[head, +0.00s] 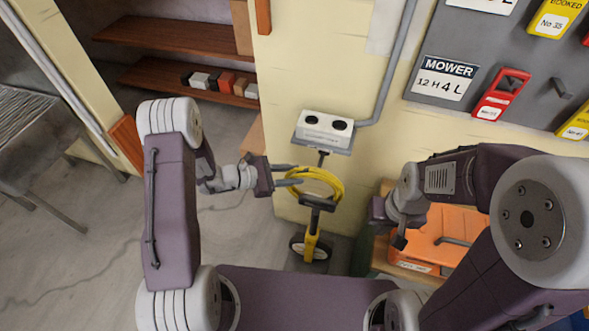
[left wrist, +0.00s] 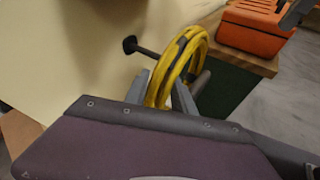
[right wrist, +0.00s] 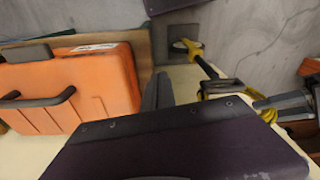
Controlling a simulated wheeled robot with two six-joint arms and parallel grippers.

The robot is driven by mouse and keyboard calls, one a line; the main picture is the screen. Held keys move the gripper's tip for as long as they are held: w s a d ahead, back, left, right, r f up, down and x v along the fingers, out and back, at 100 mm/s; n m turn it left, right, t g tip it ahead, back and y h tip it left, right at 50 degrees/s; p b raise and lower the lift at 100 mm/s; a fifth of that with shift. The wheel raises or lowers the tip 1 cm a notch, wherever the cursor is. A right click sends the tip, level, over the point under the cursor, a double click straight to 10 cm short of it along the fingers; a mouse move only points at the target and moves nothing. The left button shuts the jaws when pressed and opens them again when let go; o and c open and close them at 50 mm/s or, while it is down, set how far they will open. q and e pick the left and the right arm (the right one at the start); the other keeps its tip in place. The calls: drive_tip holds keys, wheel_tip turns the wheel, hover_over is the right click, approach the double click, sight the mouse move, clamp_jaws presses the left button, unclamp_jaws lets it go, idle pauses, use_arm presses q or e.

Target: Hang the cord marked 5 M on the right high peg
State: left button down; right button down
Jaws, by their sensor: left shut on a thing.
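My left gripper (head: 287,176) is shut on a yellow coiled cord (head: 328,176), holding it up in front of the cream wall. Its two fingers also grip the coil (left wrist: 186,50) in the left wrist view. No 5 M mark is legible. A dark peg (head: 322,158) sticks out under the white-topped box, just above the coil. In the left wrist view the peg (left wrist: 143,49) ends in a round knob, and its shaft meets the coil's edge; I cannot tell whether it passes through the loop. My right gripper (head: 399,240) hangs empty by the orange case, its fingers together (right wrist: 157,92).
A yellow wheeled tool (head: 312,238) with a dark handle stands right below the coil. The orange case (head: 445,232) sits on a wooden-topped cabinet at right. A grey tag board (head: 430,60) hangs upper right.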

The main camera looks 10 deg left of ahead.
use_arm(q)
drive_tip(key=shift+s+a, duration=0.15)
drive_tip(key=shift+s, duration=0.75)
drive_tip(key=shift+s+a, duration=0.2)
drive_tip(key=shift+s, duration=0.75)
drive_tip(key=shift+s+a, duration=0.15)
drive_tip(key=shift+s, duration=0.75)
drive_tip(key=shift+r, duration=0.1)
